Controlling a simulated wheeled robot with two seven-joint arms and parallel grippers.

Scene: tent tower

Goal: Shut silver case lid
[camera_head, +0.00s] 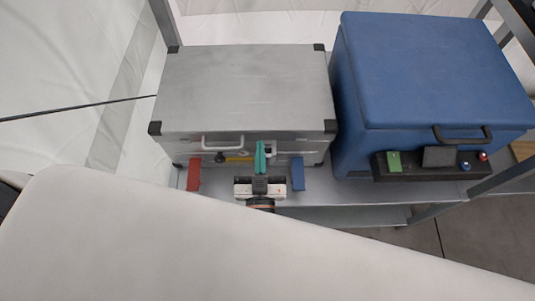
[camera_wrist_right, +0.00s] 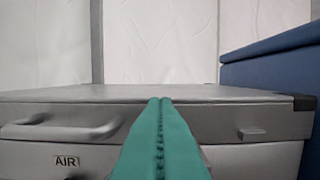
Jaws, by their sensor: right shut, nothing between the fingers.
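The silver case (camera_head: 180,150) stands on a grey shelf. Its flat lid (camera_head: 245,85) with black corners lies level over the body; only a thin seam shows between lid and body in the right wrist view. The lid's front handle (camera_head: 222,141) also shows in the wrist view (camera_wrist_right: 62,130). My right gripper (camera_head: 260,146) has teal fingers pressed together, empty. It is in front of the case, right of the handle, with its tips near the lid's front edge. I cannot tell whether they touch. The left gripper is not in view.
A blue cooler box (camera_head: 425,75) stands close to the right of the case. A black panel (camera_head: 420,165) is before it. A red piece (camera_head: 194,174) and a blue piece (camera_head: 298,173) flank my gripper at the shelf's front. White tent walls surround the left and back.

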